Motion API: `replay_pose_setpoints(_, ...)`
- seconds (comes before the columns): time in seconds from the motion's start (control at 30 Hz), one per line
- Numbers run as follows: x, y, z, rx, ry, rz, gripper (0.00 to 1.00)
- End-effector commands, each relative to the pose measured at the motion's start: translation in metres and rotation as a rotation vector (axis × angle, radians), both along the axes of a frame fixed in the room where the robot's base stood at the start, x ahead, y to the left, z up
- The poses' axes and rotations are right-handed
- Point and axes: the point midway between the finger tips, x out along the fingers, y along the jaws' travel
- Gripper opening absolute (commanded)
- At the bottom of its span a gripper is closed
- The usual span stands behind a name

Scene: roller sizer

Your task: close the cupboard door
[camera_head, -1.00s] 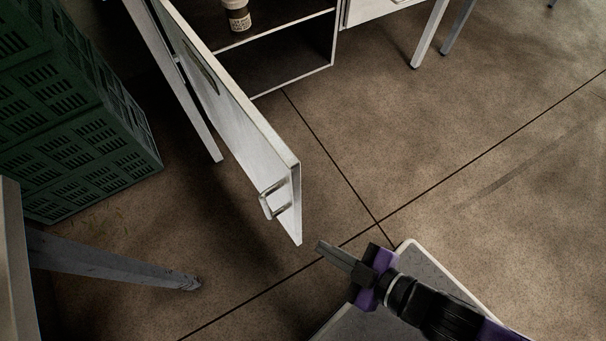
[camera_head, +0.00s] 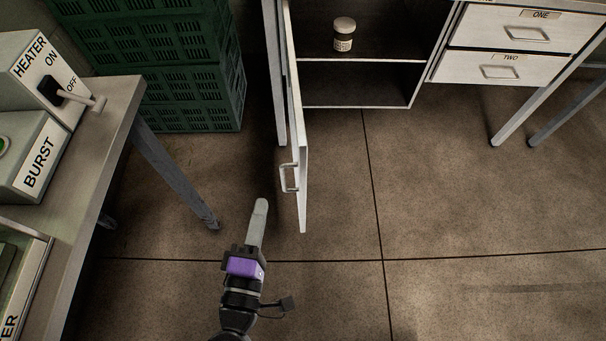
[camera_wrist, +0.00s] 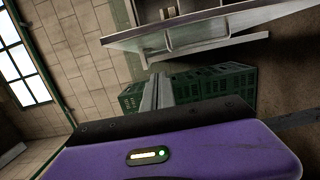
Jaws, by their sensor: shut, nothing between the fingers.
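The white cupboard door (camera_head: 297,150) stands wide open in the head view, swung out toward me from the left side of the cupboard (camera_head: 355,84). Its metal handle (camera_head: 288,178) is on the left-facing side near the free edge. My gripper (camera_head: 261,204) is shut and empty. It is to the left of the door's free edge, on the handle side, and appears apart from the door. In the wrist view the closed fingers (camera_wrist: 157,92) point toward green crates, with a pale panel (camera_wrist: 190,28) above them that may be the door.
A jar (camera_head: 344,36) stands on the cupboard's shelf. Drawers (camera_head: 515,45) are to its right. Green crates (camera_head: 190,75) are stacked left of the door. A bench with a heater switch box (camera_head: 48,70) is at the left, its leg (camera_head: 175,170) near my gripper. Floor to the right is clear.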

Motion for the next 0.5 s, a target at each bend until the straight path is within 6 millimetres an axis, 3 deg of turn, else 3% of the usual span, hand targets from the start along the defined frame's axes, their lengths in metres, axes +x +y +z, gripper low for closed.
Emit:
replay_pose_setpoints(0.23,0.018,0.0,0.006,-0.005,-0.018,-0.008,0.0)
replay_pose_setpoints(0.5,0.069,-0.01,0.006,-0.005,-0.016,-0.009,0.0)
